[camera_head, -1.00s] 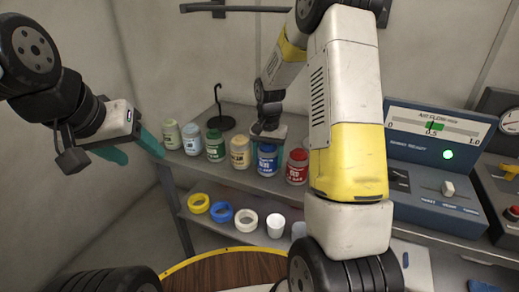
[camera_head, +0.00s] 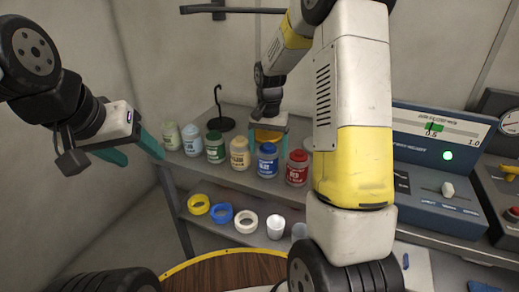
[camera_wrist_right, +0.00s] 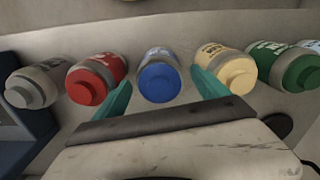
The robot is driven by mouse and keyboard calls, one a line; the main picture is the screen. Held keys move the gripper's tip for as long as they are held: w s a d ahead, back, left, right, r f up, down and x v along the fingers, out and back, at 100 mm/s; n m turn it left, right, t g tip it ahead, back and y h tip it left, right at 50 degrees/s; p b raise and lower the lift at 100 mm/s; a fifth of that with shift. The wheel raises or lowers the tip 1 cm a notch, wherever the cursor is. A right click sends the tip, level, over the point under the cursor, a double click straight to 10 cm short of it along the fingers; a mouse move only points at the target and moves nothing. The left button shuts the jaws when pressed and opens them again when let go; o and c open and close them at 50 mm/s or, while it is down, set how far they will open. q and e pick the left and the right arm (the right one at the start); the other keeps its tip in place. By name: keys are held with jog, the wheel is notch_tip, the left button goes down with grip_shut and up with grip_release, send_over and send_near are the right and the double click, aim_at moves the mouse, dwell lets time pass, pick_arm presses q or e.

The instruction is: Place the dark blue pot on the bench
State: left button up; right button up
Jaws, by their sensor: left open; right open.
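The dark blue pot (camera_head: 267,160), a grey jar with a blue lid and label, stands upright in the row on the grey bench top (camera_head: 240,116). It also shows in the right wrist view (camera_wrist_right: 158,78), lid towards the camera. My right gripper (camera_head: 270,132) is open and empty, just above and behind the pot in the head view. In the wrist view its green fingers (camera_wrist_right: 163,88) are spread on either side of the pot's lid, apart from it. My left gripper (camera_head: 142,158) is open and empty at the left, away from the jars.
A red jar (camera_head: 297,168) stands right of the pot and a cream jar (camera_head: 240,153) left. Green, light blue and pale green jars continue leftwards. A black hook stand (camera_head: 220,122) is behind. Rings and cups lie on the lower shelf. A blue console (camera_head: 440,190) is at right.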

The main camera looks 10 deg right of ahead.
notch_tip(320, 180, up, 7)
jog(key=s+a+r+n+t+y, duration=0.1)
jog(key=s+r, duration=0.5)
jog(key=s, duration=0.6)
jog(key=s+a+r+n+t+y, duration=0.1)
jog(key=s+r+n+t, duration=0.3)
jog(key=s, duration=0.8)
jog(key=shift+s+a+r+n+t, duration=0.15)
jog(key=shift+s+r+n+t, duration=0.15)
jog(key=shift+r+t, duration=0.5)
jog(key=shift+r, duration=0.2)
jog(key=shift+c, duration=0.5)
